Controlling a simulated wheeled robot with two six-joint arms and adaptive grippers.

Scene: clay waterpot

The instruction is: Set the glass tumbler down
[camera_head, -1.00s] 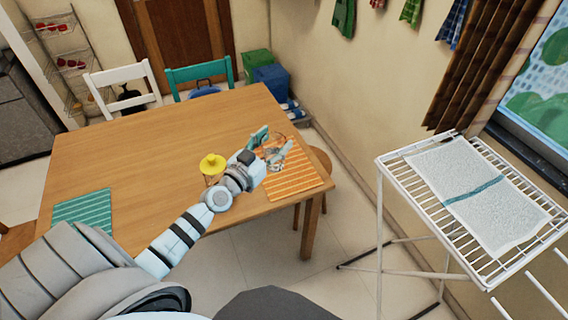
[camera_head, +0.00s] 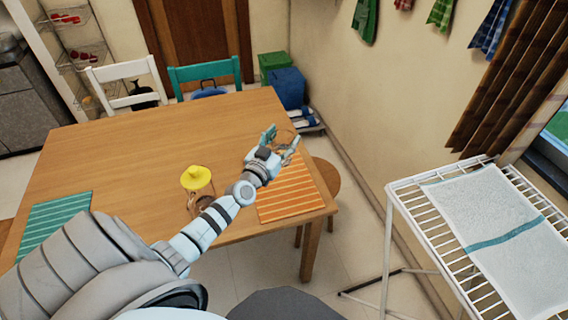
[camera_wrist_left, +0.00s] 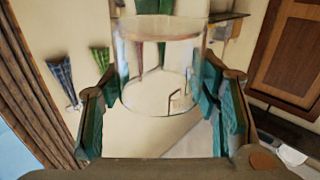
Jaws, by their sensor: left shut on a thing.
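My left gripper (camera_head: 281,143) is shut on the clear glass tumbler (camera_wrist_left: 158,72). In the left wrist view, the tumbler stands between the teal finger pads, with wall and hanging cloths showing through it. In the head view, the gripper is at the back end of the orange striped placemat (camera_head: 280,201), near the table's right edge. The tumbler is small and faint there, and I cannot tell its height over the table. My right gripper is not in view.
A teal striped placemat (camera_head: 55,222) lies at the left. A white drying rack (camera_head: 410,205) stands off to the right. The table's middle is clear.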

